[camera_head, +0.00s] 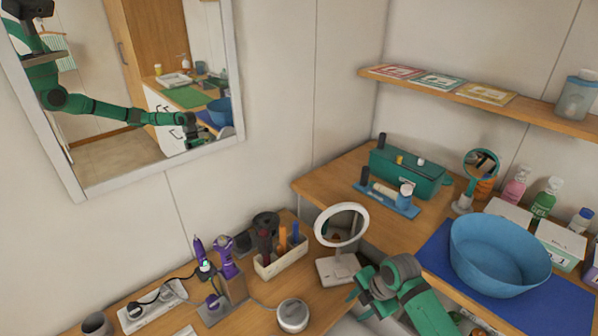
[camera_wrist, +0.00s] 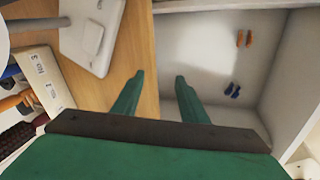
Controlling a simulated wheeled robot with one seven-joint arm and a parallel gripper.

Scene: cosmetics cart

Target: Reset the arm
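My gripper (camera_head: 358,297) is green and hangs in front of the wooden counter, just below and right of the white base of the round mirror. In the wrist view my gripper (camera_wrist: 158,82) has its two green fingers apart, with nothing between them. The fingers point across the counter edge, above an open white compartment. My arm reaches in from the lower right of the head view.
A round white mirror (camera_head: 341,226) stands close by, and a white-lidded jar (camera_head: 293,315) sits to the left. A blue basin (camera_head: 497,254) rests on a blue mat at right. A holder with tools (camera_head: 282,262) stands behind. Orange and blue items lie in the compartment.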

